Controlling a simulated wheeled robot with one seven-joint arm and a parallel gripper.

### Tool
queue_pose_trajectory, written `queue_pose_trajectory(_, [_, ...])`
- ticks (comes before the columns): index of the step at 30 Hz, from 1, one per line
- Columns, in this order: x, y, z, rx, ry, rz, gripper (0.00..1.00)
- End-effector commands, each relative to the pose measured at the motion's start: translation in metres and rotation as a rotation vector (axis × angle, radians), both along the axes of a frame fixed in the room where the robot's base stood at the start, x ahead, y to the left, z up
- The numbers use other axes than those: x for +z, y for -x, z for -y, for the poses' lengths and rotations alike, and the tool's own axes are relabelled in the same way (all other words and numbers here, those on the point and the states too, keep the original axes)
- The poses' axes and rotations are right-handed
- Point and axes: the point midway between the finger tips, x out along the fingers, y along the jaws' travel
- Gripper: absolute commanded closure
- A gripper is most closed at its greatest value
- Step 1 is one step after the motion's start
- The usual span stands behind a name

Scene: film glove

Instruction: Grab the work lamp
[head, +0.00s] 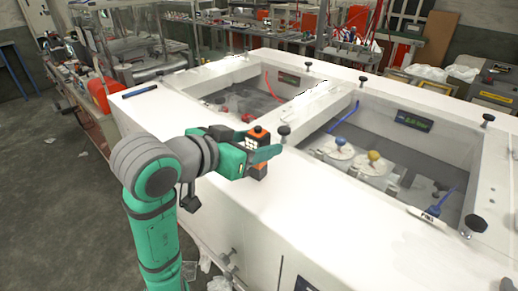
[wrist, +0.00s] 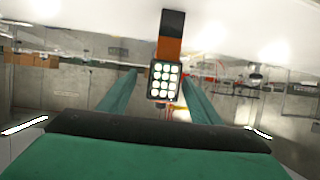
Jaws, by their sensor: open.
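The work lamp (head: 258,135) is a small orange and black block with a grid of lit white LEDs. It stands on the near white rim of the large white bench, close to its left edge. In the wrist view, the lamp (wrist: 164,82) shows between the two green fingers, with its LED panel facing the camera and the white surface at the top. My gripper (head: 250,158) is open around the lamp, one finger on each side. Gaps show between the lamp and both fingers in the wrist view (wrist: 159,76). The fingers partly hide the lamp's lower part in the head view.
The white bench (head: 270,220) has two sunken bays and several black knobs (head: 284,130) on its rim. Canisters with blue and yellow caps (head: 374,157) stand in the right bay. A dark pen-like item (head: 139,90) lies at the far left rim. Grey floor is open at left.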

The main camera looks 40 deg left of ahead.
Motion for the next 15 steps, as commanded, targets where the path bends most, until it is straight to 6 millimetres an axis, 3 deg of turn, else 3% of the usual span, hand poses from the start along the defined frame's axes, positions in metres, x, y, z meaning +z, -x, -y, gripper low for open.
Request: queue_pose_trajectory(15, [-0.023, -0.047, -0.004, -0.001, 0.0, -0.001, 0.42])
